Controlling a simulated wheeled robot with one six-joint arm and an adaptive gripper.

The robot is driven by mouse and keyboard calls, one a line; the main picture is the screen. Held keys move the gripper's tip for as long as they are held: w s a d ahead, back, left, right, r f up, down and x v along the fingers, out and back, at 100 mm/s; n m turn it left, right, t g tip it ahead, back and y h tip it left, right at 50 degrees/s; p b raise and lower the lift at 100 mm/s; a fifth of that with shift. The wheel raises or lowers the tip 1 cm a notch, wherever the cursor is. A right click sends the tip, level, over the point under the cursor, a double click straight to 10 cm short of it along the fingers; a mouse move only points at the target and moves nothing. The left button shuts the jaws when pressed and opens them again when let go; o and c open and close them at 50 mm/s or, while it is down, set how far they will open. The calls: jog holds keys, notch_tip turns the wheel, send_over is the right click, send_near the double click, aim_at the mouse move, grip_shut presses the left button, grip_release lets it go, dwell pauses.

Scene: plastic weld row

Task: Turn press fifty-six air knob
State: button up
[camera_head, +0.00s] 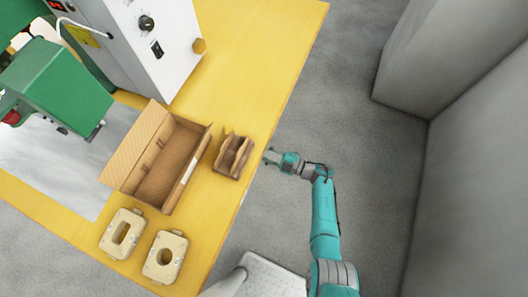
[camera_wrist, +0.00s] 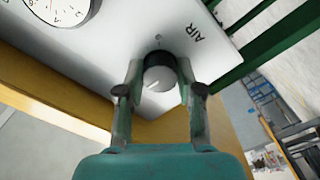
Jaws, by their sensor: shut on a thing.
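In the head view my gripper (camera_head: 269,156) is at the right edge of the yellow table (camera_head: 262,75). The air knob is not visible there. I cannot read a press number in either view.
A round gauge (camera_wrist: 58,8) is on the same panel. On the table are an open cardboard box (camera_head: 133,172), a smaller cardboard holder (camera_head: 233,157), two beige parts (camera_head: 122,248), a green machine (camera_head: 60,90) and a white cabinet (camera_head: 165,65). Grey floor lies right of the table.

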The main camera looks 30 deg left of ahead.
jog(key=o, duration=1.2)
jog(key=shift+c, duration=0.2)
jog(key=d, duration=1.2)
jog(key=shift+w, duration=0.35)
jog(key=shift+s, duration=0.1)
